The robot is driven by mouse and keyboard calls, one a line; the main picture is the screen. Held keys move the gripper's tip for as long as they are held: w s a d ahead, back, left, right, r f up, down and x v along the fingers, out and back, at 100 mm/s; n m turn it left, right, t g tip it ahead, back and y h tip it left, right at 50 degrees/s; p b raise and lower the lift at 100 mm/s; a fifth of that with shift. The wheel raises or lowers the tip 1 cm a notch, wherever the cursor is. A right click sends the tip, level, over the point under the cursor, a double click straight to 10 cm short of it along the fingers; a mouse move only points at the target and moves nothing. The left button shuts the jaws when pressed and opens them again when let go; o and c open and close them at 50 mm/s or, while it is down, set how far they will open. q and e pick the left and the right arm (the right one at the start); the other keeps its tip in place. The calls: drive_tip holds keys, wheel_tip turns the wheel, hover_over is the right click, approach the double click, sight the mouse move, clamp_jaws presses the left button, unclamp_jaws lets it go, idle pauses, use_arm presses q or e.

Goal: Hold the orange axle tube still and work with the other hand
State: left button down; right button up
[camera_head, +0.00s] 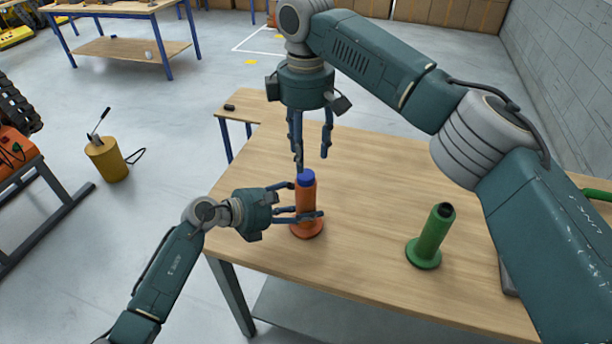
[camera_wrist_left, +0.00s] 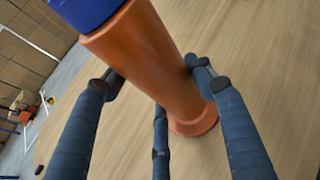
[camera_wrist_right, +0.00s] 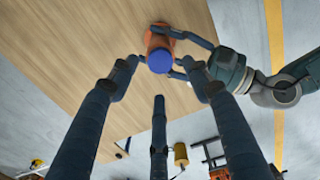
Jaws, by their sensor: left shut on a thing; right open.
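The orange axle tube (camera_head: 306,201) stands upright on its flanged base near the left edge of the wooden table. A blue piece (camera_head: 305,178) sits at its top end. My left gripper (camera_head: 306,203) is shut around the tube's body from the left side. In the left wrist view its fingers flank the orange tube (camera_wrist_left: 150,55). My right gripper (camera_head: 312,161) is open and empty, pointing down just above the tube's top. The right wrist view shows the blue piece (camera_wrist_right: 160,61) beyond its spread fingers. A green tube (camera_head: 433,235) stands upright further right on the table.
The wooden table (camera_head: 380,190) is clear between the orange and green tubes. A dark flat thing (camera_head: 508,280) lies at the right, partly hidden by my right arm. A low side table (camera_head: 240,112) adjoins the far left. A yellow can (camera_head: 106,160) stands on the floor.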

sight(306, 174)
drive_tip(key=shift+f, duration=2.75)
drive_tip(key=shift+c, duration=0.2)
drive_tip(key=c, duration=0.7)
